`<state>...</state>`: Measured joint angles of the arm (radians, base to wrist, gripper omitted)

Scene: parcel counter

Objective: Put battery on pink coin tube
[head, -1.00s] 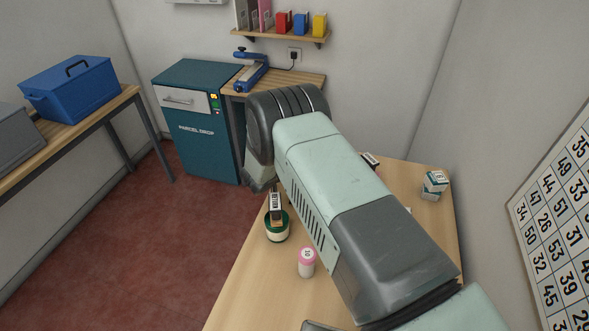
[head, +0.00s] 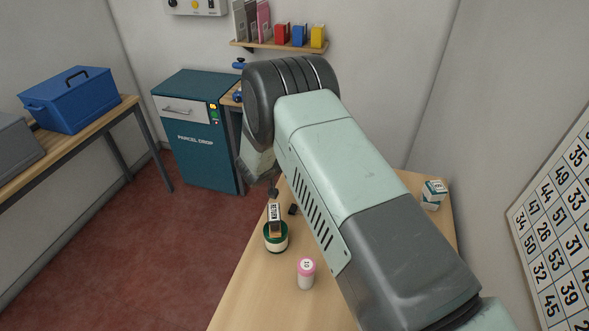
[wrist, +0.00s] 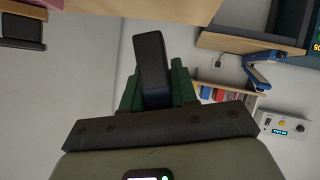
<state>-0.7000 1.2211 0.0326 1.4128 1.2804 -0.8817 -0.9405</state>
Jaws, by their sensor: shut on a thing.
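The battery (head: 274,214) is a slim dark block with a white label and an orange-brown lower end. It is roughly upright, and in the head view its lower end overlaps the top of a green-and-white tube (head: 276,240); I cannot tell whether they touch. My gripper (head: 272,192) is at the battery's upper end and is shut on it. In the wrist view a dark block, apparently the battery (wrist: 152,65), stands between the green fingers. The pink coin tube (head: 306,273), white with a pink top, stands upright on the table, right of and nearer than the green one.
The wooden table (head: 258,296) is clear around the pink tube. A small black item (head: 293,209) lies beside my arm. A white-and-teal box (head: 433,194) stands at the far right. My arm hides much of the table. The teal parcel drop cabinet (head: 196,130) stands behind.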

